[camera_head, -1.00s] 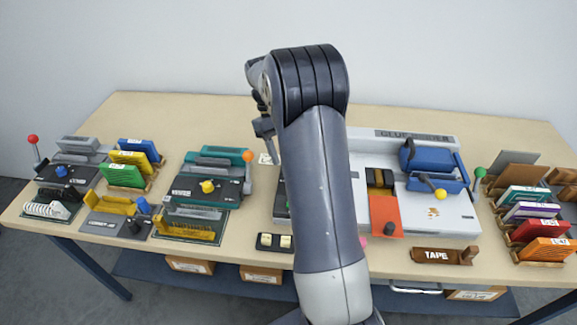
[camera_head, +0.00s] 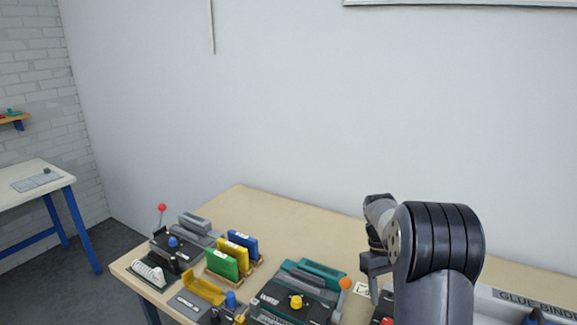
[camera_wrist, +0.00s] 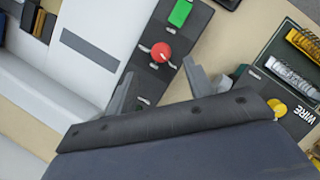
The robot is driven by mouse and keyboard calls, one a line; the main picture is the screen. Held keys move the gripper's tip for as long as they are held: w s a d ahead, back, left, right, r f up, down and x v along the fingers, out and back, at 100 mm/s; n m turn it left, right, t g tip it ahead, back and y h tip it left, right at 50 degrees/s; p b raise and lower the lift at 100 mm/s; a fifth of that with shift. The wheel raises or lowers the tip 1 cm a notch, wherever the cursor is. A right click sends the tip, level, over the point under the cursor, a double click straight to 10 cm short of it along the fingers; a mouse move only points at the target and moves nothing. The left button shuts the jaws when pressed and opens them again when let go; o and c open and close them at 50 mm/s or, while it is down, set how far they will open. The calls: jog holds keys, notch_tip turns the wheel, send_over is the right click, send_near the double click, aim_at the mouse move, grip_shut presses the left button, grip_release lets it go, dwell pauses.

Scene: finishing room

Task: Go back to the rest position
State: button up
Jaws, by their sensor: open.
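My gripper (camera_wrist: 160,88) shows in the wrist view with its two grey fingers spread apart and nothing between them. It points down over a dark control panel (camera_wrist: 143,88) with a red knob (camera_wrist: 161,52) and a green button (camera_wrist: 180,12). In the head view my gripper (camera_head: 371,268) hangs at the left of my folded arm, over the table, and its fingertips are hard to make out.
The table (camera_head: 245,207) carries a teal machine (camera_head: 310,276), green, yellow and blue books (camera_head: 232,256) and a glue binder (camera_head: 515,302) at lower right. In the wrist view a wire machine (camera_wrist: 257,85) lies to the right. A second table (camera_head: 28,180) stands far left.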

aim_at(388, 320)
jog(key=x, duration=0.6)
jog(key=shift+s+f+p, duration=0.2)
jog(key=shift+f+p, duration=0.1)
jog(key=shift+f, duration=0.1)
